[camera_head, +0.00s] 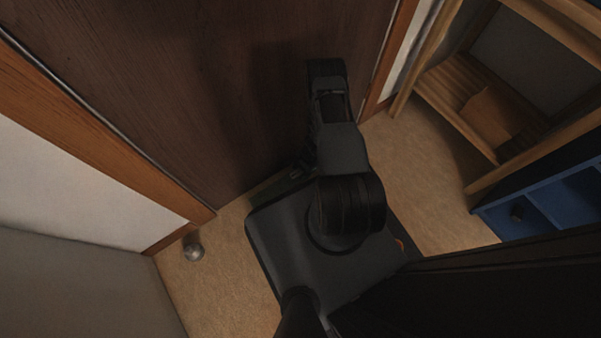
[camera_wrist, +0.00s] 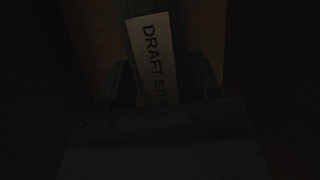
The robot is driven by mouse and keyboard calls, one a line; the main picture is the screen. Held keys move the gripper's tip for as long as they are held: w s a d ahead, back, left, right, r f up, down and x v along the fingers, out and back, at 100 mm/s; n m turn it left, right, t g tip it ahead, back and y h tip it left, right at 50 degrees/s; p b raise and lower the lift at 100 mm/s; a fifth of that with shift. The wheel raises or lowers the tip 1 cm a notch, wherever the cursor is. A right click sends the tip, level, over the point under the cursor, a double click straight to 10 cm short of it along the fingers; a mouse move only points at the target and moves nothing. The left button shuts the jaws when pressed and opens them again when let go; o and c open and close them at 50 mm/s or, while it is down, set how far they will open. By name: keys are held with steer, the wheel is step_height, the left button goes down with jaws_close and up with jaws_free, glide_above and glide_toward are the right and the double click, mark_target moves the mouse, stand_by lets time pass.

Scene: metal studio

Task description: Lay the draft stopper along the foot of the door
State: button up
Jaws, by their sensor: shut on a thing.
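The door (camera_head: 200,90) is a dark brown wooden panel filling the upper middle of the head view, and it looks shut in its orange-brown frame. In the dark wrist view, the draft stopper (camera_wrist: 150,52) is a dark green strip with a pale label reading "DRAFT STO…", the rest cut off. My gripper (camera_wrist: 162,84) is shut on it, one finger on each side. I cannot tell whether the stopper touches the floor or the door.
A round metal door stop (camera_head: 193,248) stands on the tan floor (camera_head: 225,285) at the lower left, near the frame. A wooden shelf unit (camera_head: 480,105) and a blue compartmented box (camera_head: 545,205) stand at the right. Some floor is clear between my base and the shelf.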

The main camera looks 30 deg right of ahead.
mark_target(301, 173)
steer(key=f+b, duration=0.1)
steer(key=f, duration=0.1)
steer(key=f+b, duration=0.2)
steer(key=shift+w+d, duration=0.15)
steer(key=shift+w, duration=0.25)
steer(key=o, duration=1.3)
steer(key=shift+c, duration=0.2)
steer(key=p+v, duration=0.5)
steer(key=v, duration=0.7)
steer(key=shift+s, duration=0.1)
